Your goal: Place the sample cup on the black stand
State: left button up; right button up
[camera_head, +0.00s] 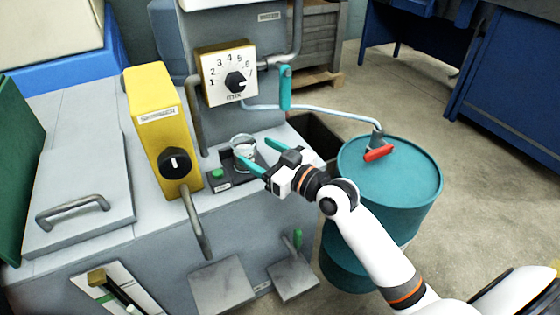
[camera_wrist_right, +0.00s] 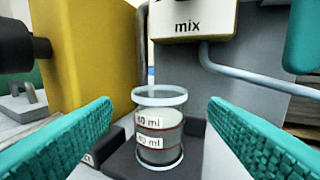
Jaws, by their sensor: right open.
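The sample cup (camera_head: 243,147) is a clear cup with grey contents. It stands upright on the black stand (camera_head: 226,182) at the front of the grey machine. In the right wrist view the cup (camera_wrist_right: 158,130) shows a clear rim, red lines and ml labels, with the black stand (camera_wrist_right: 120,160) under it. My right gripper (camera_head: 257,154) is open, with its teal fingers on either side of the cup. In the wrist view there is a gap between the cup and each finger, so neither touches it. My left gripper is not in view.
A yellow box with a black knob (camera_head: 160,135) stands left of the stand. A mix dial panel (camera_head: 226,75) is behind it. A teal lever (camera_head: 285,88) hangs nearby. A teal barrel (camera_head: 395,180) stands at the right, with a red-handled tap (camera_head: 378,152) above it.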

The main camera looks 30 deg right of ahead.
jog(key=v, duration=0.6)
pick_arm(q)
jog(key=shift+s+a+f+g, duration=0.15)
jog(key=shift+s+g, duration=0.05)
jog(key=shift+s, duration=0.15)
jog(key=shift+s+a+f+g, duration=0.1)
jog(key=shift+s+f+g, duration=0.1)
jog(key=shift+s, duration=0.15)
pick_arm(e)
jog(key=s+a+f+m+g+h, duration=0.2)
jog(key=s+f+g+h, duration=0.4)
jog(key=s+f, duration=1.1)
jog(key=a+g, duration=0.1)
jog(key=g, duration=0.2)
jog(key=shift+f+m, duration=0.2)
jog(key=shift+m, duration=0.1)
jog(key=shift+a, duration=0.15)
